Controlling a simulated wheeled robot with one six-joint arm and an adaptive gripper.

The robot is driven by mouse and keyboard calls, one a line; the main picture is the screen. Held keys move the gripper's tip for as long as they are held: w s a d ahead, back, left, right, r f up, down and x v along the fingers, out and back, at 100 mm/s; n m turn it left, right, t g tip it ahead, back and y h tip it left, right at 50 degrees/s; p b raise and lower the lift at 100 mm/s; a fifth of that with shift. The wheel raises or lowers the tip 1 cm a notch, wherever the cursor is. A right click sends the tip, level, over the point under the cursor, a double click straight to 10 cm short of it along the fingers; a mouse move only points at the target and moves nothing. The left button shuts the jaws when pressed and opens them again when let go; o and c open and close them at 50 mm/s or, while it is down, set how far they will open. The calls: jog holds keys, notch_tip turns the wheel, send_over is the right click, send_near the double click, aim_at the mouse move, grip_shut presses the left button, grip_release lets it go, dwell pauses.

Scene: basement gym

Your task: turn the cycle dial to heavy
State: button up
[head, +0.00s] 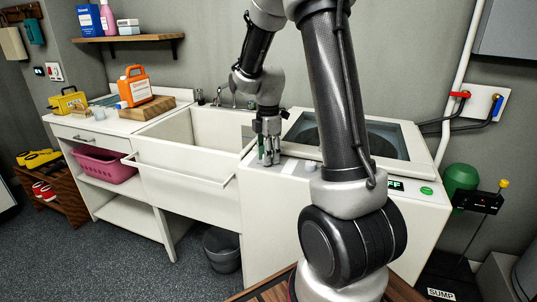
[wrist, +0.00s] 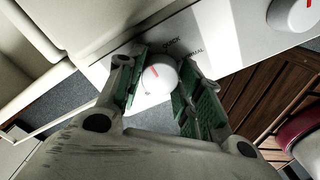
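The cycle dial (wrist: 160,78) is a round white knob with a red mark, between my fingers in the wrist view. The word QUICK and part of NORMAL are printed beside it; the red mark points up and left, away from both words. No HEAVY label shows; part of the print is hidden by my gripper. My gripper (wrist: 161,76) has its green-padded fingers on either side of the dial, close to its edges; I cannot tell whether both touch it. In the head view my gripper (head: 268,160) is at the left end of the white washer's panel (head: 395,186).
A second knob (wrist: 293,14) with a red mark sits farther along the panel; it also shows in the head view (head: 311,166). A white sink (head: 190,150) stands left of the washer. A green start button (head: 426,190) and lit display are at the panel's right.

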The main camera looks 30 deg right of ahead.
jog(key=shift+m, duration=0.3)
jog(key=m, duration=1.2)
jog(key=shift+m, duration=0.3)
jog(key=m, duration=1.3)
jog(key=shift+m, duration=0.3)
jog(key=shift+w, duration=0.1)
jog(key=o, duration=1)
